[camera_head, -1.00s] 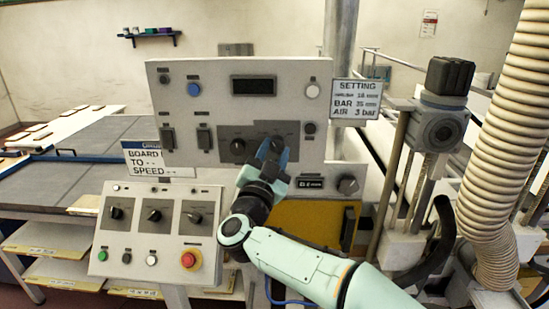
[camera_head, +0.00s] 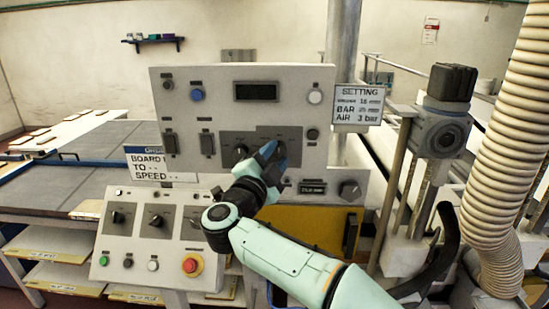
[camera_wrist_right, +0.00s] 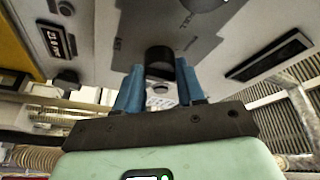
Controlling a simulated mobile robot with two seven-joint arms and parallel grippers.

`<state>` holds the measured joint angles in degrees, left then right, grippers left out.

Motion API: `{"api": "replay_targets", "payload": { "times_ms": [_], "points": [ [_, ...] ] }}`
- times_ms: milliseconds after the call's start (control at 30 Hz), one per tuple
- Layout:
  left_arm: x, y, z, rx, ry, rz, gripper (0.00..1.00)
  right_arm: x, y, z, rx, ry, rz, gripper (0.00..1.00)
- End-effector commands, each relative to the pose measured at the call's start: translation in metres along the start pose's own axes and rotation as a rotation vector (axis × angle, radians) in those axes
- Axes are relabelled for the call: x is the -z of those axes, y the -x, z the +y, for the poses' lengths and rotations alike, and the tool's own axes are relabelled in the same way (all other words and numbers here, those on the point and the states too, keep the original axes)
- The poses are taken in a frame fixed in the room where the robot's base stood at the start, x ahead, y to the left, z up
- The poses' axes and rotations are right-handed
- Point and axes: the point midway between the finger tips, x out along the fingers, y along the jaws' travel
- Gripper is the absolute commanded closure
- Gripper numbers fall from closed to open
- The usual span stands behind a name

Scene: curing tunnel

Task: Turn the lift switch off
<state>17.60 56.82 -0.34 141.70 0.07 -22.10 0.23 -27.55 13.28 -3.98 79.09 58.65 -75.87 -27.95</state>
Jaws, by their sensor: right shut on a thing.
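The upper grey control panel (camera_head: 225,84) carries a dark plate (camera_head: 262,133) with rotary knobs. My right gripper (camera_head: 272,152), with blue fingers, is at the right part of this plate. The right wrist view shows its fingers (camera_wrist_right: 158,85) shut on a black round knob (camera_wrist_right: 159,60), one finger on each side. In the head view my gripper covers most of this knob. A second black knob (camera_head: 241,150) is just left of it, free. My left gripper is not in view.
A lower sloped panel (camera_head: 128,243) has several knobs and buttons and a red stop button (camera_head: 191,265). A settings sign (camera_head: 358,104) and a motor column (camera_head: 442,130) stand at right, with a ribbed hose (camera_head: 500,170). A knob (camera_head: 349,189) sits below right.

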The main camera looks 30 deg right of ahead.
Motion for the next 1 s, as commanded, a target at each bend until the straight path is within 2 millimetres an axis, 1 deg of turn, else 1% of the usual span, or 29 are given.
{"api": "replay_targets", "payload": {
  "times_ms": [300,333,367,400,667,767,867,967,1000],
  "points": [
    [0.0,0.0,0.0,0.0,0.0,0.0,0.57,0.001,0.0,-0.001,0.001,-0.001,0.001,0.92],
    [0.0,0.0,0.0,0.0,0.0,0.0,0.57,0.001,0.0,-0.001,0.001,-0.001,0.001,0.52],
    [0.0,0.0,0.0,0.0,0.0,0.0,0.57,0.001,0.0,-0.001,0.001,-0.001,0.001,0.42],
    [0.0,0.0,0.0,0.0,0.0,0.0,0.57,0.001,0.0,-0.001,0.001,-0.001,0.001,0.37],
    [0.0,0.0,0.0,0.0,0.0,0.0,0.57,0.0,0.0,0.0,0.001,0.0,0.0,0.37],
    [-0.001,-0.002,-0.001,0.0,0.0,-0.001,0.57,0.0,0.005,0.0,0.002,-0.001,-0.001,0.37],
    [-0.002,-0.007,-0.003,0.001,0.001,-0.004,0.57,-0.001,0.018,0.001,0.002,0.0,-0.003,0.37],
    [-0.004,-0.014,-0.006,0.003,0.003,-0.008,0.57,-0.002,0.038,0.001,0.003,-0.001,-0.005,0.37],
    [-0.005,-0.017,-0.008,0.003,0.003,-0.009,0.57,-0.002,0.048,0.002,0.003,0.0,-0.005,0.37]
  ]
}}
